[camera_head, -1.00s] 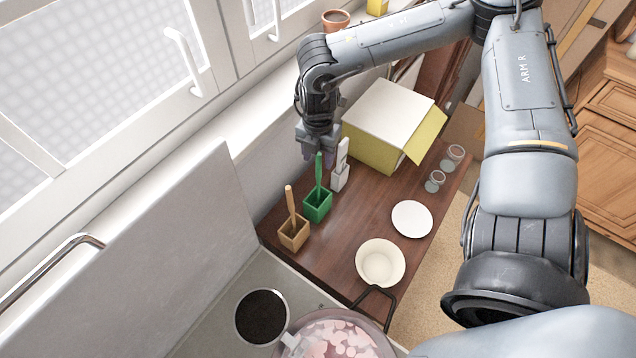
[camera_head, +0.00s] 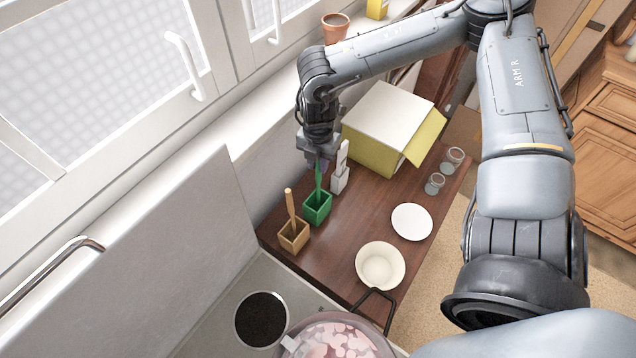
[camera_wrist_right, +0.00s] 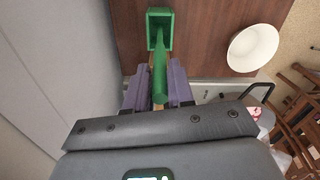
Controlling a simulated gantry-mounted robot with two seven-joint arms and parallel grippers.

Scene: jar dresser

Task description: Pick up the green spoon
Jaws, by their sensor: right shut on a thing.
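The green spoon (camera_head: 319,181) stands upright in a green square holder (camera_head: 317,209) on the brown dresser top. In the right wrist view its handle (camera_wrist_right: 160,66) runs from the green holder (camera_wrist_right: 160,22) up between the two purple fingers. My right gripper (camera_head: 317,164) is shut on the upper part of the spoon's handle. The spoon's lower end is inside the holder and hidden. It also shows that the right gripper (camera_wrist_right: 159,92) has a finger on each side of the handle. My left gripper is in no view.
A tan holder (camera_head: 293,238) with a wooden utensil stands beside the green one, and a white holder (camera_head: 340,180) stands on the other side. A yellow box (camera_head: 372,150), a white plate (camera_head: 412,222), a bowl (camera_head: 380,262) and glasses (camera_head: 434,184) share the top. A wall borders the left.

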